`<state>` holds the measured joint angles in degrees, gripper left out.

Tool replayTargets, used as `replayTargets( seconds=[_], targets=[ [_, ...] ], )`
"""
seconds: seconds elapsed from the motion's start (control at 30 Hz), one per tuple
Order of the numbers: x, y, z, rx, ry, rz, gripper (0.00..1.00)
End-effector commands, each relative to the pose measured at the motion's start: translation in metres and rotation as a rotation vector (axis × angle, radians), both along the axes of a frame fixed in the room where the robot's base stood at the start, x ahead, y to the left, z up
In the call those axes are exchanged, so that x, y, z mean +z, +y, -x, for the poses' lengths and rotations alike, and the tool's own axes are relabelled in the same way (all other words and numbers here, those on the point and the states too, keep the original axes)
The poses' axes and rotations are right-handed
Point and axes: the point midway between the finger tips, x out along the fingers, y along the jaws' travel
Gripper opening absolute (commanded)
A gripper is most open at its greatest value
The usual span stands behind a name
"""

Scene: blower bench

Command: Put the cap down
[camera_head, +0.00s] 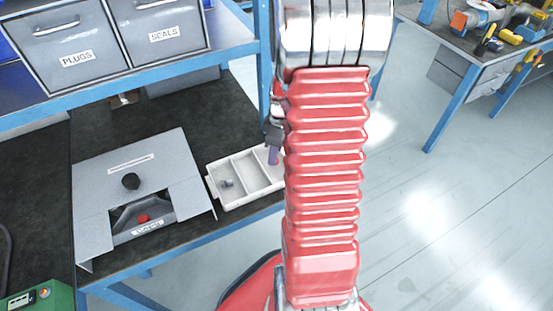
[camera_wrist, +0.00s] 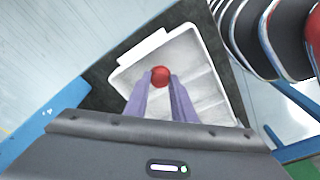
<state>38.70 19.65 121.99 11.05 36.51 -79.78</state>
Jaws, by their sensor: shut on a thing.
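My gripper (camera_wrist: 160,84) points down with its two purple fingers shut on a small round red cap (camera_wrist: 160,75). The wrist view shows the cap between the fingertips, over the white tray (camera_wrist: 128,80). I cannot tell whether the cap touches the tray floor. In the head view my gripper (camera_head: 273,158) is at the right part of the tray (camera_head: 213,187), partly behind my red arm. The cap cannot be made out there.
Bins marked PLUGS (camera_head: 75,85) and SEALS (camera_head: 165,55) sit above.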

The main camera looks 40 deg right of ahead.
Motion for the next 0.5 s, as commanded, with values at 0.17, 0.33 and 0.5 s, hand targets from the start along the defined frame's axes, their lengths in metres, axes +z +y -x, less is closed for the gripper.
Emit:
replayTargets(
  seconds=[0.17,0.33,0.5],
  targets=[
    [-0.015,0.000,0.001,-0.002,0.003,-0.002,0.03],
    [-0.034,0.000,0.000,-0.001,0.002,-0.001,0.03],
    [-0.038,0.000,0.001,-0.001,0.001,0.000,0.00]
  ],
)
